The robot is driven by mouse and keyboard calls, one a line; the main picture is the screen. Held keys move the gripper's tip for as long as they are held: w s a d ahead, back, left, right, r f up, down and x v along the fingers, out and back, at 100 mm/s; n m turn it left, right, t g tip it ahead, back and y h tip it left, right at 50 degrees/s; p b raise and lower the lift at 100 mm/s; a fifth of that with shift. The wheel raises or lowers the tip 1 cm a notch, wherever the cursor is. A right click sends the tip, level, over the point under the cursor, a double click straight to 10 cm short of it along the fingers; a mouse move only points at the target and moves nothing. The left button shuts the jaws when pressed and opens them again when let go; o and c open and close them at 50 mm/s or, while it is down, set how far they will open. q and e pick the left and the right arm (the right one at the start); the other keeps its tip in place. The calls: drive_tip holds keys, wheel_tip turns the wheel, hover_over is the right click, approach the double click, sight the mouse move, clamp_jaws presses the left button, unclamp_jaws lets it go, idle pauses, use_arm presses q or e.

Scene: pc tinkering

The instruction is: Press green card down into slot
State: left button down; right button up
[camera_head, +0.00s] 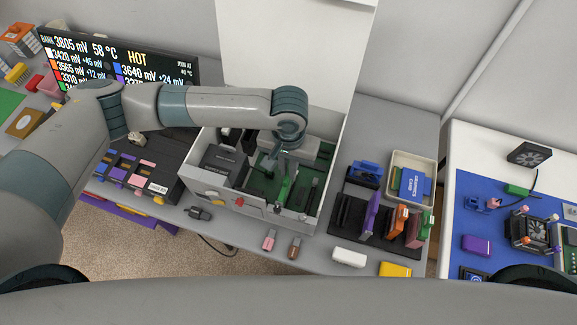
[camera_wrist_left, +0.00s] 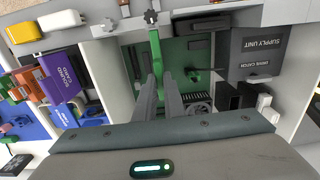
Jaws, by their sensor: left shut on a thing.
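The open computer case (camera_head: 338,172) stands on the grey table with a green board (camera_head: 262,186) on its floor. My left gripper (camera_head: 286,166) reaches down into the case from above. It is shut on the green card (camera_head: 284,189), which stands on edge over the board. In the left wrist view the green card (camera_wrist_left: 156,48) runs away from my left gripper's fingertips (camera_wrist_left: 163,76). The card's lower edge and the slot under it are hidden, so I cannot tell how deep it sits. My right gripper is not in view.
A black rack (camera_head: 347,214) with several upright coloured cards stands right of the case. A cream tray (camera_head: 428,163) holds a blue graphics card. The power supply unit (camera_head: 219,160) fills the case's left part. A screen (camera_head: 125,62) reads HOT.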

use_arm(q)
drive_tip(key=shift+r+p, duration=0.1)
drive_tip(key=shift+p, duration=0.75)
idle(0.6)
drive_tip(key=shift+f+b, duration=0.45)
drive_tip(key=shift+f, duration=0.85)
idle(0.5)
drive_tip(key=c, duration=1.8)
unclamp_jaws()
drive_tip(key=shift+o, duration=0.2)
drive_tip(key=shift+r, duration=0.1)
wheel_tip(320, 180, up, 3)
drive_tip(key=p, duration=0.3)
drive_tip(key=shift+r+p, duration=0.9)
drive_tip(key=shift+r, duration=0.1)
